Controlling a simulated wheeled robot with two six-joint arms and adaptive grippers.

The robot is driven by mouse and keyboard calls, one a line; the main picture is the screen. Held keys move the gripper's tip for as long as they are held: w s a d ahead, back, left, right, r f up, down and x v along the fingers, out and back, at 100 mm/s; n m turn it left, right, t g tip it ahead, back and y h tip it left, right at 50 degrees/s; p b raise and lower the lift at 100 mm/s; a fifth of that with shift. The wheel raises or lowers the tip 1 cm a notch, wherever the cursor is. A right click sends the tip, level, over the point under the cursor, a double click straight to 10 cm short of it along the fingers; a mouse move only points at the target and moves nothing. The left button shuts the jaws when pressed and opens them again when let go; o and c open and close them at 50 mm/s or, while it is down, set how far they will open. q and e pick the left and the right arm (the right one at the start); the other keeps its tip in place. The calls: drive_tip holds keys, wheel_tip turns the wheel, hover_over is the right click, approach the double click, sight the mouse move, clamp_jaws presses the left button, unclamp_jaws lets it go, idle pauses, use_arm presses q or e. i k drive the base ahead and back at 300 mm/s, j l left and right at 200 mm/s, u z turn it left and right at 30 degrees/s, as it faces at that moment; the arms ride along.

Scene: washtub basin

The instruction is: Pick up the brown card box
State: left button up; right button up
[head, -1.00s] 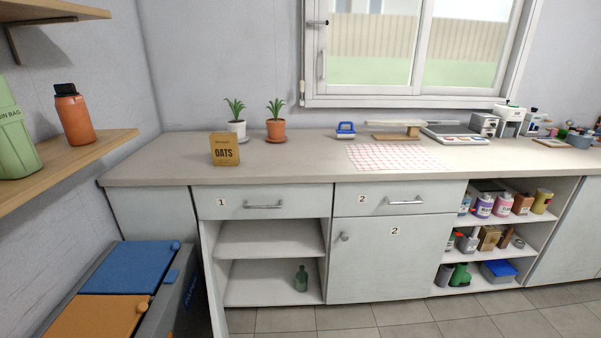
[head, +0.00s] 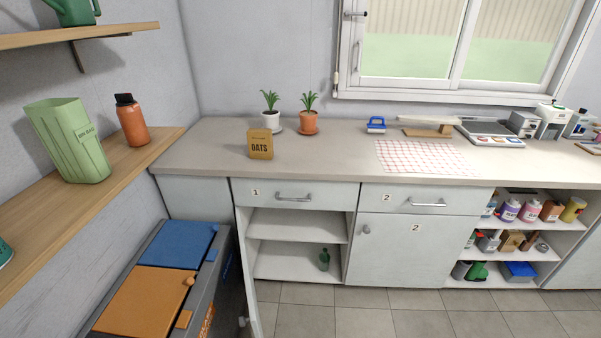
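A brown card box (head: 260,144) labelled OATS stands upright on the left part of the beige counter (head: 215,150), near its front edge. It is in front of two potted plants and apart from them. Neither of my grippers shows in the head view.
The plants in a white pot (head: 271,120) and a terracotta pot (head: 309,122) stand behind the box. A checked cloth (head: 425,157) lies to the right. A bin with blue (head: 176,244) and orange (head: 150,299) lids stands below left. Cabinet 1 is open underneath; floor shows in front.

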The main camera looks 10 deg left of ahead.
sight(260, 141)
drive_tip(key=k+j, duration=0.3)
drive_tip(key=k+j+u, duration=0.1)
drive_tip(key=k+j, duration=0.25)
drive_tip(key=j, duration=0.2)
drive_tip(key=k+j+u, duration=0.1)
drive_tip(key=k+j, duration=0.2)
drive_tip(key=j, duration=0.15)
drive_tip(key=i+l+u, duration=0.1)
drive_tip(key=u, duration=0.3)
drive_tip(key=i+l+u, duration=0.1)
drive_tip(key=u, duration=0.25)
drive_tip(key=l+u, duration=0.4)
drive_tip(key=i+l+u, duration=0.1)
drive_tip(key=u, duration=0.3)
drive_tip(key=l+u, duration=0.1)
drive_tip(key=l, duration=0.45)
drive_tip(key=l+u, duration=0.15)
drive_tip(key=l, duration=0.45)
drive_tip(key=l+u, duration=0.1)
drive_tip(key=l, duration=0.45)
drive_tip(key=k+l+u, duration=0.1)
drive_tip(key=l, duration=0.45)
drive_tip(key=k+l+u, duration=0.1)
drive_tip(key=l, duration=0.5)
drive_tip(key=k+l+u, duration=0.15)
drive_tip(key=l, duration=0.4)
